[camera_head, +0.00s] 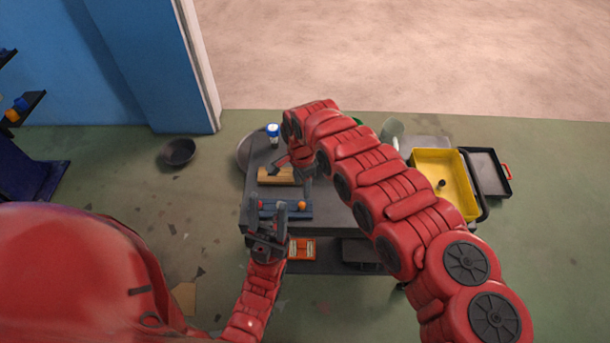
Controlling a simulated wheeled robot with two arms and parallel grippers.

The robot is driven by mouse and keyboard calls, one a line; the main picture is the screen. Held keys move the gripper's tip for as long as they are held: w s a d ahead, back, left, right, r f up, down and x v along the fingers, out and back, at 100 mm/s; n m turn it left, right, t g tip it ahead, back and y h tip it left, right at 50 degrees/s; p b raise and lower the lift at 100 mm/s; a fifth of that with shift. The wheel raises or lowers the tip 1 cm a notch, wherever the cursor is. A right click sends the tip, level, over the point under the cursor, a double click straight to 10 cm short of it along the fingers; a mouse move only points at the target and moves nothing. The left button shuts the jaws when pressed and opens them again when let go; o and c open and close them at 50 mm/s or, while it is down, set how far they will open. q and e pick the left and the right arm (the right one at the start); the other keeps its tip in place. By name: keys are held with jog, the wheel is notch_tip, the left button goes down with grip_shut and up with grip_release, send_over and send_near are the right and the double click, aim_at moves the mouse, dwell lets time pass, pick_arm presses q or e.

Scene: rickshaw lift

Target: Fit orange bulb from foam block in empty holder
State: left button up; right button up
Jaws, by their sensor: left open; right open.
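A small orange round thing (301,205), which looks like the orange bulb, sits at the right end of a long dark blue block (297,213) on the grey cart top. A tan block (270,180) lies behind it on the cart. I cannot tell which of the two is the foam block, nor make out an empty holder. My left gripper (269,221) is open and empty at the front edge of the blue block, left of the orange thing. My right gripper (291,173) is open above the tan block and hides part of it.
A blue-and-white container (273,135) stands at the cart's back left. A yellow tray (432,164) and a dark tray (486,172) are at the right. An orange box (302,249) lies on the lower shelf. My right arm covers much of the cart top.

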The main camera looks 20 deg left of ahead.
aim_at(302, 203)
notch_tip(302, 203, down, 9)
jog(key=b, duration=0.7)
jog(key=shift+s, duration=0.1)
jog(key=shift+a+f, duration=0.1)
jog(key=shift+f, duration=0.3)
jog(key=shift+r, duration=0.1)
jog(key=c, duration=0.8)
jog(key=shift+r+p, duration=2.95)
jog(key=shift+r, duration=0.55)
